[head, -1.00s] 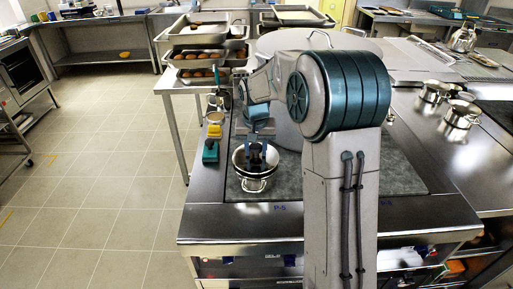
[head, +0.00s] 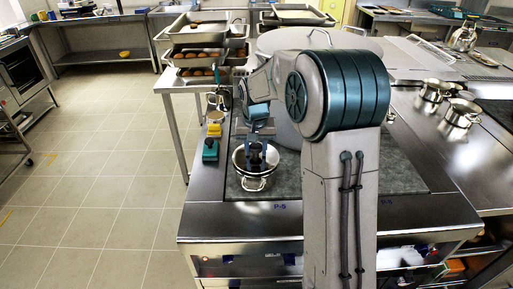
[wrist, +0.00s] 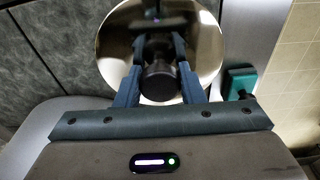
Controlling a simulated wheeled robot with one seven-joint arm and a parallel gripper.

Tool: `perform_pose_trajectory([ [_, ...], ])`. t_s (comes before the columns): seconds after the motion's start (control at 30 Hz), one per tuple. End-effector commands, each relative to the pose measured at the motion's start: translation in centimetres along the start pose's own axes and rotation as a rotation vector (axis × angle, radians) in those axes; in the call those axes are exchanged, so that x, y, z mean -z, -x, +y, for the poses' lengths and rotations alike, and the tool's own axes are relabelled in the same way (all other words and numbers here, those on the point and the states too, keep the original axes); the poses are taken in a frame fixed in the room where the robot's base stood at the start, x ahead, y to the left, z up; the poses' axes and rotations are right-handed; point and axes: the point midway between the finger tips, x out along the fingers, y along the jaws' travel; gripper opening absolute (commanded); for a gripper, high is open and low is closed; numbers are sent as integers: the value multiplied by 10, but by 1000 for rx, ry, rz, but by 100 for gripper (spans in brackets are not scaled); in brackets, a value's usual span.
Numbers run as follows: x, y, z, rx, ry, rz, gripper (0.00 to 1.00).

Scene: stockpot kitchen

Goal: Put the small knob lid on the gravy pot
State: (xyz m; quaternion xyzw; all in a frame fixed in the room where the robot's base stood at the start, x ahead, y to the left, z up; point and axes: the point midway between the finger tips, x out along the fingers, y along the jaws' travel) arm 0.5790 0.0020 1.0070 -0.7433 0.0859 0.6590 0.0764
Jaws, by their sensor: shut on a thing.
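My gripper (head: 256,151) is shut on the dark knob (wrist: 160,82) of the small lid, seen from above in the wrist view. The round shiny lid (wrist: 118,42) shows around and beyond the fingers. In the head view the lid (head: 243,165) is at the gravy pot (head: 253,184), a small steel pot with a handle on the grey stove surface. The lid and my fingers hide the pot's mouth. I cannot tell whether the lid rests on the rim or hangs just above it.
A large stockpot (head: 330,42) stands behind my arm. A green-topped item (head: 210,148) and a yellow item (head: 214,130) stand left of the gravy pot, near the counter edge. Two small steel pots (head: 434,90) (head: 462,112) are at the right.

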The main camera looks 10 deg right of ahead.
Motion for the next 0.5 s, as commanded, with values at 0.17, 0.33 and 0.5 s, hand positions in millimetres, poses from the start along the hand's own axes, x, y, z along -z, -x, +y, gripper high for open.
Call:
perform_pose_trajectory([
  [0.17, 0, 0, 0, 0, 0, 1, 10],
  [0.33, 0, -2, 0, 0, 0, 0, 10],
  [0.5, -1, -7, 0, 0, 0, 0, 10],
])
